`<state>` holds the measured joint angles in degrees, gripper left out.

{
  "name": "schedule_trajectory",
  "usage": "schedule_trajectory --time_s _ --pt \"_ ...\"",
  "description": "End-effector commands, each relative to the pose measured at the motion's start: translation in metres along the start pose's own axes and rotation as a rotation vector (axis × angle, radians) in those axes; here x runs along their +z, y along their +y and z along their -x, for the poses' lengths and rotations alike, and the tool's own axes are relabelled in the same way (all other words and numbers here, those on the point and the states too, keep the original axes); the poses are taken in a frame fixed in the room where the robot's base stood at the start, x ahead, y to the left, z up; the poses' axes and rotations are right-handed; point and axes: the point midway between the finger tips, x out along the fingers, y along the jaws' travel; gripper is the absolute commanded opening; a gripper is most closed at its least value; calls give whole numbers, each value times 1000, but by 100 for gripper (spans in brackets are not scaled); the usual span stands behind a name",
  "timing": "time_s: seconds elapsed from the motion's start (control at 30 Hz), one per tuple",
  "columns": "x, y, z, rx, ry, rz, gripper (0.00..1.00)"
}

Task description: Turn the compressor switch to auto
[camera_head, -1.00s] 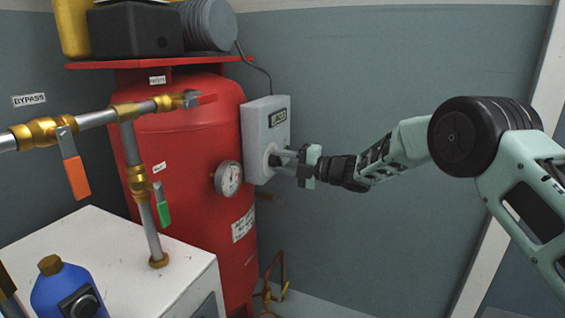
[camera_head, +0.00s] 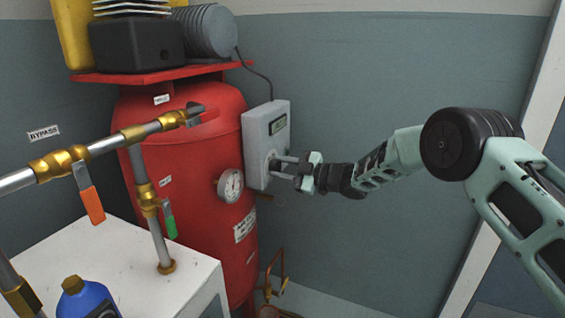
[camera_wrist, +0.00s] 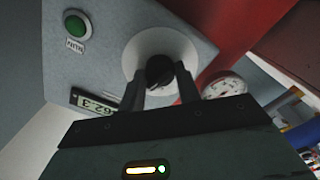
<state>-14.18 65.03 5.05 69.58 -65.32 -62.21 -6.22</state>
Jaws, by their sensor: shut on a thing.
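The compressor switch is a black rotary knob (camera_wrist: 160,70) on a pale round plate (camera_wrist: 150,50). It sits on the face of a grey control box (camera_head: 268,128) fixed beside the red tank (camera_head: 195,150). My gripper (camera_head: 283,167) reaches the box from the right. In the wrist view my gripper (camera_wrist: 165,88) has a finger on each side of the knob and is shut on it. The fingers partly cover the knob, and I cannot read which position it points to.
A green button (camera_wrist: 74,27) and a small display (camera_wrist: 93,102) share the box face. A pressure gauge (camera_head: 231,186) is close by on the tank. Pipes with an orange-handled valve (camera_head: 92,205) and a green-handled valve (camera_head: 170,222) stand at left. The wall at right is clear.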

Motion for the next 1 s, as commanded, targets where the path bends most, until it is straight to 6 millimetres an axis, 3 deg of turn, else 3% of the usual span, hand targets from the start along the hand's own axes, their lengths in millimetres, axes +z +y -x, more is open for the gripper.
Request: schedule_trajectory --time_s 0.4,1.0 --pt "1 0 1 0 -4 -219 10" --pt "2 0 1 0 -4 -262 10"
